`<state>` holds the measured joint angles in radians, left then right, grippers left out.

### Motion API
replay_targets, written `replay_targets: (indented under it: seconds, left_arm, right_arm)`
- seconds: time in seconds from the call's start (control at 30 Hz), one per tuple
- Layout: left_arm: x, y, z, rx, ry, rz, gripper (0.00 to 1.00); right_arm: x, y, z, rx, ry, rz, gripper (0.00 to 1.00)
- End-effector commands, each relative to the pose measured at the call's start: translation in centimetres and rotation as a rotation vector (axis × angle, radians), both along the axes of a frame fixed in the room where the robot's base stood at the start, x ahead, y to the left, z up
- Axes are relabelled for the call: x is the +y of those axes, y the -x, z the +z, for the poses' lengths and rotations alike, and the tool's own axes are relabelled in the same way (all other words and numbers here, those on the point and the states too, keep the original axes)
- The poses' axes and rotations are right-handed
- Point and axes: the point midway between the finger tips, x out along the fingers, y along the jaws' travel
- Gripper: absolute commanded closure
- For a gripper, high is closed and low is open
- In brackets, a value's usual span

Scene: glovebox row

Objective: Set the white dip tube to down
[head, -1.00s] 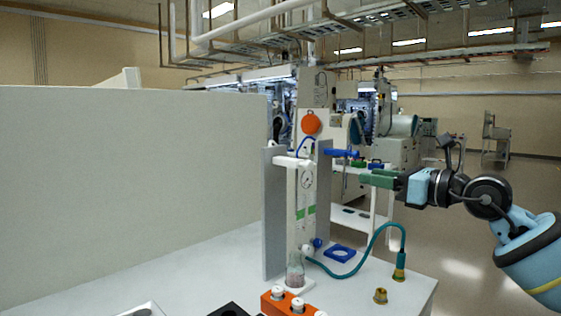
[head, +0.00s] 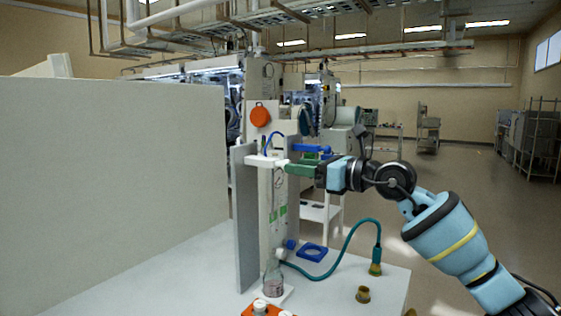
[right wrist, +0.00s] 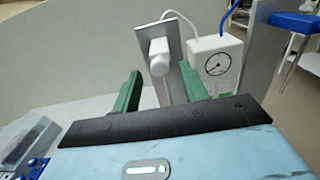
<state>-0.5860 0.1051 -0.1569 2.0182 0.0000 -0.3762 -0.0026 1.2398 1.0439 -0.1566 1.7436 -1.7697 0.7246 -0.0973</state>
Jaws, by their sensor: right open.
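The white dip tube's carrier arm (head: 261,161) sticks out level near the top of the upright stand, with a thin tube (head: 271,199) running down below it. Its white rounded end (right wrist: 158,56) faces me in the right wrist view. My right gripper (head: 292,167) has green fingers and is at the height of this arm, close to its right end. In the right wrist view, the open fingers (right wrist: 160,88) stand either side of the white end, which appears just beyond their tips; contact cannot be told. A glass bottle (head: 273,283) with pinkish contents stands below. My left gripper is out of view.
Grey upright panels (head: 243,218) flank the stand. A blue bracket (head: 312,149) juts out behind my right gripper. A blue square ring (head: 312,252), a teal hose (head: 350,238) and a brass fitting (head: 363,294) occupy the white bench. A large pale wall (head: 120,180) fills the left.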

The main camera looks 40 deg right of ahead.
Motion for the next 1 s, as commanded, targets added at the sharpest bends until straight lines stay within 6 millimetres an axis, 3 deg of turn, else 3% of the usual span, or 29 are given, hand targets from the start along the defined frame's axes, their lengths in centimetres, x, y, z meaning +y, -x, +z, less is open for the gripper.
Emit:
replay_targets:
  seconds: [0.2,0.4,0.77,1.0]
  left_arm:
    - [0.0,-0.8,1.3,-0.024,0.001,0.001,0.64]
    - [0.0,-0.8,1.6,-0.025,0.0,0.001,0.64]
    - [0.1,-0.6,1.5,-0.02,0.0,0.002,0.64]
    - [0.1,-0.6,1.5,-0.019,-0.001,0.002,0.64]
  right_arm:
    - [1.4,-3.0,0.5,-0.005,-0.002,0.003,0.56]
    - [2.1,-4.9,0.3,-0.003,-0.001,0.001,0.56]
    - [2.2,-5.3,0.1,-0.001,0.002,0.0,0.56]
    - [2.2,-5.3,0.1,-0.001,0.002,0.0,0.88]
